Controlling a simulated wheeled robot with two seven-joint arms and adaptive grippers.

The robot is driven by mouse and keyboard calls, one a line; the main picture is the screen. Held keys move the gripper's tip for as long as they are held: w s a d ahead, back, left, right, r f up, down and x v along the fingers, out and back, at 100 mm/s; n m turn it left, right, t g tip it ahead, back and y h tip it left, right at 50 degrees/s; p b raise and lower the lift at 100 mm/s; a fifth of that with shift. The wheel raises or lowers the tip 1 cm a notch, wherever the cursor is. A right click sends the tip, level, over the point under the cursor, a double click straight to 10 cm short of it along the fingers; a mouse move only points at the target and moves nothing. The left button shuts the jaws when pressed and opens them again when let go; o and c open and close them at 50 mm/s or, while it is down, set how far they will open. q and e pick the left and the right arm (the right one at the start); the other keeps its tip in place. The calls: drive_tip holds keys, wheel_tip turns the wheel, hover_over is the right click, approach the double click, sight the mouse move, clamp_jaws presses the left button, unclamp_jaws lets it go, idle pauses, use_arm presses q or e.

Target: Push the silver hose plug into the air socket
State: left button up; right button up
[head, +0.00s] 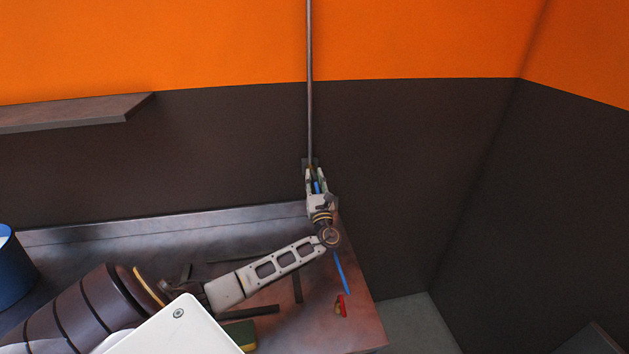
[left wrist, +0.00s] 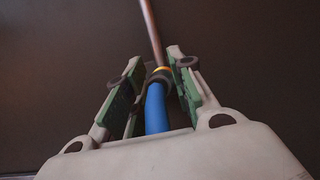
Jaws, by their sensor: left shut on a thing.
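My left gripper (head: 316,172) is at the wall, at the foot of a thin vertical metal pipe (head: 309,90). It is shut on the blue hose (head: 342,272), near its upper end. In the left wrist view the hose (left wrist: 156,108) runs up between the green-padded fingers (left wrist: 155,85) to a dark collar with a yellow ring (left wrist: 160,70), in line with the pipe (left wrist: 152,30). The air socket appears to be at the small dark fitting (head: 309,162) below the pipe. The silver plug cannot be made out, and whether it is seated cannot be told.
The hose hangs over the right end of a metal bench (head: 345,330). A blue drum (head: 12,268) stands at the left. A shelf (head: 75,113) juts from the wall. The wall right of my gripper is clear.

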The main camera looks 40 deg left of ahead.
use_arm(q)
drive_tip(key=shift+w+a, duration=0.15)
drive_tip(key=o, duration=1)
drive_tip(key=shift+o, duration=0.2)
drive_tip(key=v, duration=1.2)
drive_tip(key=shift+f, duration=0.1)
